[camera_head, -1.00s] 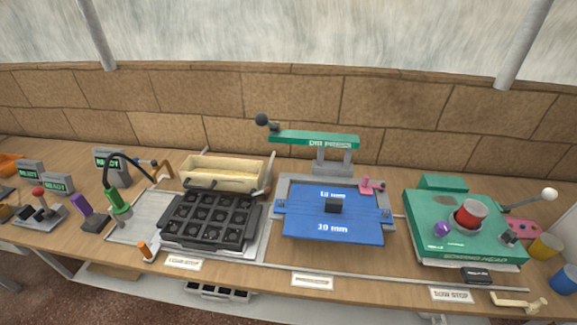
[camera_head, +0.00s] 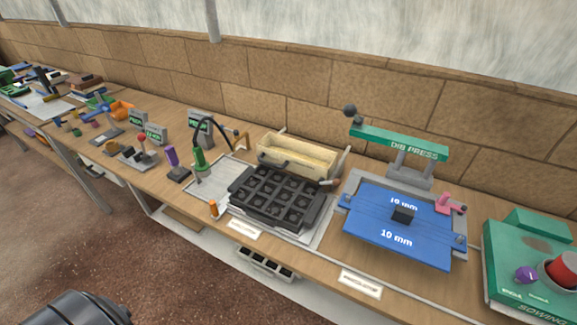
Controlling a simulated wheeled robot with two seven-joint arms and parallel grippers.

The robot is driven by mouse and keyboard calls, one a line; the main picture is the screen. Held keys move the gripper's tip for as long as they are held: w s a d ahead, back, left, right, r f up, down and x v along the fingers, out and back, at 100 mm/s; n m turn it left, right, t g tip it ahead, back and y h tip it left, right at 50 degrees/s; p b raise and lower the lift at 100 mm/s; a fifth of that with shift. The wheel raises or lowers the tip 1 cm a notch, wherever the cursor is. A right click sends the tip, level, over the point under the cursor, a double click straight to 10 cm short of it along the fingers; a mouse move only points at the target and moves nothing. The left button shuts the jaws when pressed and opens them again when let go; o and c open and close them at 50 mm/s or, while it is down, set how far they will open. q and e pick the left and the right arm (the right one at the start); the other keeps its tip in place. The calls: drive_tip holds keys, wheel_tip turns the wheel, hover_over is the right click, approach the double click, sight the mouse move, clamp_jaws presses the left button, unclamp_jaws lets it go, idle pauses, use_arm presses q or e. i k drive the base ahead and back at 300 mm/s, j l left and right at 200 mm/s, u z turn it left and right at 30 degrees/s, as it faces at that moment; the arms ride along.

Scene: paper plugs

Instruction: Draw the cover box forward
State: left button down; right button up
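A beige open-topped box (camera_head: 297,157), which appears to be the cover box, sits on the bench behind the black tray. It has a metal bar along its front and grey side arms rising at its ends. The black tray (camera_head: 277,199) with several square cells lies on a grey plate directly in front of it. Neither gripper is in view. A dark rounded part, likely of my own arm, shows at the bottom left.
The die press (camera_head: 398,142) with its blue plate (camera_head: 372,226) stands right of the tray. The green sowing machine (camera_head: 510,284) is at the far right. Left of the tray are a green-based lamp (camera_head: 199,161), a purple block (camera_head: 172,156) and an orange cylinder (camera_head: 213,209).

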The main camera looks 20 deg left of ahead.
sight(278, 150)
drive_tip(key=k+j, duration=0.1)
drive_tip(key=j, duration=0.35)
drive_tip(key=k+j, duration=0.1)
drive_tip(key=j, duration=0.8)
drive_tip(key=k, duration=0.05)
